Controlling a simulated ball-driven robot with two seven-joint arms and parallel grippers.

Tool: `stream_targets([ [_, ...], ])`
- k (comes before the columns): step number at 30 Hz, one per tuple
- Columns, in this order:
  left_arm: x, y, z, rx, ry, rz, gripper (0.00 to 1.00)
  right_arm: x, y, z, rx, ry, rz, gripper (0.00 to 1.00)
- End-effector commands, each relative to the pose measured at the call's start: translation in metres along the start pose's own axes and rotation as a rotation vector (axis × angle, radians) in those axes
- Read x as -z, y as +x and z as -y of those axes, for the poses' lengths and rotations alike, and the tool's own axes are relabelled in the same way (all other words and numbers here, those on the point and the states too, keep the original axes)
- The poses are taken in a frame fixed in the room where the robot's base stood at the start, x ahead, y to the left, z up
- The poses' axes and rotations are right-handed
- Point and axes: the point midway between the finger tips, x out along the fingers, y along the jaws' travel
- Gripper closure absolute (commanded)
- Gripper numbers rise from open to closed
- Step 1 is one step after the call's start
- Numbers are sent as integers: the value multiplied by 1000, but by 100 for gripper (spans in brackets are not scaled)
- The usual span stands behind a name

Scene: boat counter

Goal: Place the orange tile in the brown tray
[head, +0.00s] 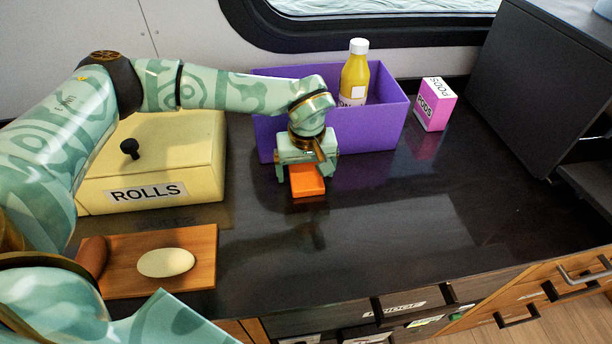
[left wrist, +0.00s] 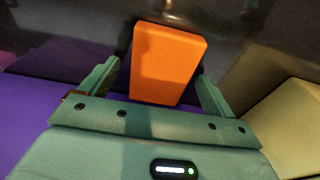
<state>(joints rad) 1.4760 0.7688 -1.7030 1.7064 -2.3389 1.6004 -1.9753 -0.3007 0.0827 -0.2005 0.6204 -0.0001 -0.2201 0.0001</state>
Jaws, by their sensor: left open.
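The orange tile (head: 307,181) lies on the dark counter just in front of the purple bin. It also shows in the left wrist view (left wrist: 168,62), between the two fingers. My left gripper (head: 306,176) points down over the tile, open, with a finger on each side of it. In the left wrist view the gripper (left wrist: 158,68) shows a gap beside the tile; I cannot tell whether a finger touches it. The brown tray (head: 207,243), a flat wooden board, lies at the lower left. My right gripper is not in view.
On the tray lie a cream oval item (head: 166,263) and a brown roll-shaped item (head: 91,257). A yellow ROLLS box (head: 205,150) stands behind it. The purple bin (head: 380,125) holds a yellow bottle (head: 355,75). A pink-white PODS box (head: 435,104) stands right. The counter's middle is clear.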

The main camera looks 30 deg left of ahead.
Motion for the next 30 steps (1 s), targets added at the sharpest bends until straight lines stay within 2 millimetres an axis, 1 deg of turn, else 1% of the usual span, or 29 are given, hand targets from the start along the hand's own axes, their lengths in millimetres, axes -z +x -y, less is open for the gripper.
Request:
stream_targets([
  [2,0,-1,0,-1,0,0,11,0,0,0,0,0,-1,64],
  [3,0,-1,0,0,0,0,22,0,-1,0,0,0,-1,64],
  [5,0,-1,0,0,1,0,39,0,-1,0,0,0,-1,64],
  [6,0,-1,0,0,1,0,50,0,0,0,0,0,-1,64],
  [7,0,-1,0,0,1,0,58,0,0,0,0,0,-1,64],
  [8,0,-1,0,0,1,0,64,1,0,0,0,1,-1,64],
  [10,0,-2,0,-1,1,-1,64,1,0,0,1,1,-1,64],
  [11,0,-2,0,-1,1,-1,68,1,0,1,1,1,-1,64],
  [16,0,-2,0,-1,1,-1,68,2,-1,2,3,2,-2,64],
  [20,1,-10,0,-1,1,-2,68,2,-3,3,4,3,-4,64],
  [23,3,-22,0,-2,1,-3,68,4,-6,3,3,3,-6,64],
  [25,5,-36,0,-3,1,-4,68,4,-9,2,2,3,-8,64],
  [29,-10,-65,-17,-4,6,-5,68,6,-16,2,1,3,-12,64],
  [30,-14,-76,-22,-5,7,-6,68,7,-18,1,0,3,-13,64],
])
